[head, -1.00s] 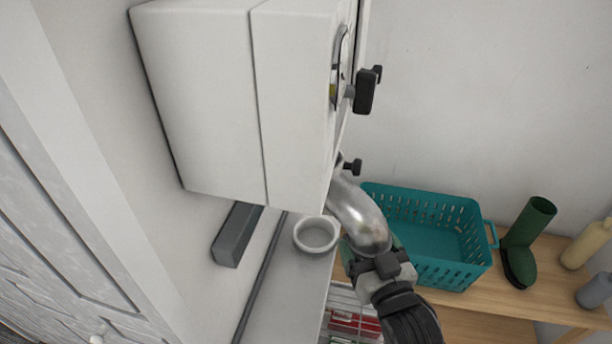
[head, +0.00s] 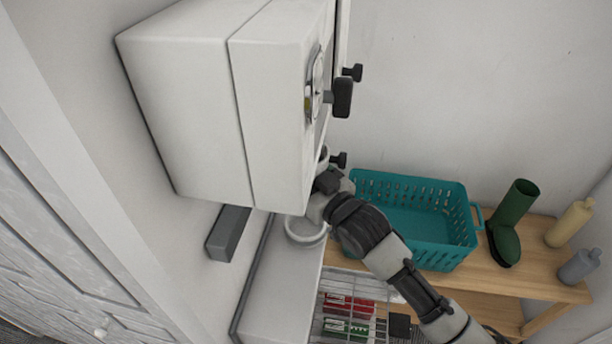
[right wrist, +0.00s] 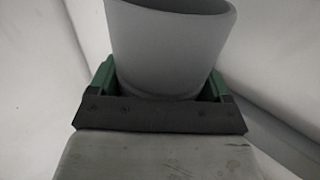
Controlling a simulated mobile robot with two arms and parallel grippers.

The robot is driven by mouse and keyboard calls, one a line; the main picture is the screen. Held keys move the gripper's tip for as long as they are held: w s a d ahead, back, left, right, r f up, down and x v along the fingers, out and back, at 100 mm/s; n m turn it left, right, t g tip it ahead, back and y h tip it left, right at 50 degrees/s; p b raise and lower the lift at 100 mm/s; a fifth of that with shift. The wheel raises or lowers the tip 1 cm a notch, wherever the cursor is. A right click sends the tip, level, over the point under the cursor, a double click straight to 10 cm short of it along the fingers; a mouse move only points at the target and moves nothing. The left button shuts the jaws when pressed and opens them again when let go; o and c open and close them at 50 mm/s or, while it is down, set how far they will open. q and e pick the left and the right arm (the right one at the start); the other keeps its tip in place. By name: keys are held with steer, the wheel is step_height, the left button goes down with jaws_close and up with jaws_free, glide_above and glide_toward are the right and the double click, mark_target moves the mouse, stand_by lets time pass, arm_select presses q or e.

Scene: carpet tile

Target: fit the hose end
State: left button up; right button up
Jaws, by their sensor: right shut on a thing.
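My right gripper (head: 324,186) is just under the lower right edge of the white wall box (head: 222,110). In the right wrist view its green fingers (right wrist: 160,84) are shut on both sides of a grey, round, open-mouthed piece, which I take as the hose end (right wrist: 168,48). In the head view the held piece is mostly hidden by my wrist and the box. A white ring-shaped collar (head: 306,238) is on the white ledge, left of and below my gripper. I cannot tell whether the held piece touches anything. My left gripper is out of view.
A teal basket (head: 462,222) stands on a wooden shelf (head: 537,240) to the right, close to my arm. A grey block (head: 228,232) is on the wall below the box. Black knobs (head: 342,97) stick out from the box.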

steer(key=shift+r, duration=0.1)
steer(key=shift+p, duration=0.3)
step_height(320, 180, down, 2)
steer(key=shift+s+f+b, duration=0.1)
steer(key=shift+b, duration=0.7)
steer(key=shift+f+b, duration=1.2)
steer(key=shift+f, duration=0.65)
steer(key=shift+p, duration=0.6)
steer(key=shift+f+b, duration=1.8)
steer(key=shift+f, duration=0.85)
